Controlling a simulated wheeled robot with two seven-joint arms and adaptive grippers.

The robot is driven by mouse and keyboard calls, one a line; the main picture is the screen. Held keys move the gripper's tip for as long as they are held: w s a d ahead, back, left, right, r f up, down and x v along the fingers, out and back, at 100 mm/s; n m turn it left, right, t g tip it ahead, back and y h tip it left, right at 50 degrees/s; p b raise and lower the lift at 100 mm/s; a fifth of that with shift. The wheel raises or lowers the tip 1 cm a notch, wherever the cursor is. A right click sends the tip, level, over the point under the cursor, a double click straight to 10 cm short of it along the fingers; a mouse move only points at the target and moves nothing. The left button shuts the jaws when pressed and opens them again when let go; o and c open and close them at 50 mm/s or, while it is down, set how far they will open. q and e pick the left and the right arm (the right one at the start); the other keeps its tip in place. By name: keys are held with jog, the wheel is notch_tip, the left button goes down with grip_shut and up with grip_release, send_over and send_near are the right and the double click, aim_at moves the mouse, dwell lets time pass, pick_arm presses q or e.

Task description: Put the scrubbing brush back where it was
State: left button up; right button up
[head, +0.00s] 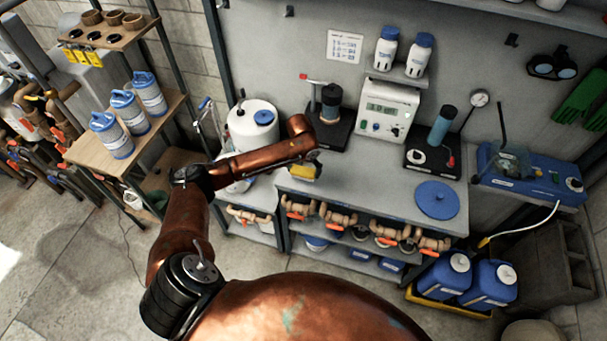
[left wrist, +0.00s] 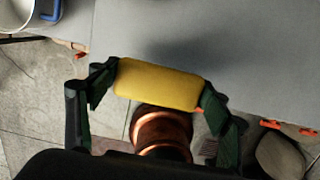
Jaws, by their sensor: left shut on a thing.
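The scrubbing brush, a yellow block (head: 304,172), is between the fingers of my left gripper (head: 303,166), over the front part of the grey bench (head: 375,190). In the left wrist view the yellow block (left wrist: 158,84) lies crosswise between the two dark green fingers, touched at both ends. The gripper is shut on it. Only its smooth yellow side shows; I cannot see any bristles. The bench top lies beyond it, with the floor on the near side. My right gripper is not in view.
A white bucket (head: 253,128), a meter (head: 388,111), two stirring stands and a blue disc (head: 437,200) are on the bench. Copper-coloured valves hang under its front edge. Blue jugs (head: 492,285) stand at right. The middle front of the bench top is clear.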

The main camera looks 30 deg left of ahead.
aim_at(304, 174)
pick_arm(q)
jog(key=shift+w+a+f, duration=0.25)
jog(key=shift+w+f, duration=0.2)
jog(key=shift+f, duration=0.05)
jog(key=shift+w+a+f+p, duration=0.1)
jog(key=shift+f+p, duration=0.25)
jog(key=shift+f, duration=1.4)
jog(key=shift+f, duration=0.15)
jog(key=o, duration=1.2)
jog(key=r, duration=0.4)
jog(key=s+r, duration=0.1)
jog(key=r, duration=0.7)
jog(key=shift+s+r, duration=0.15)
jog(key=shift+s, duration=0.05)
jog(key=shift+d, duration=0.2)
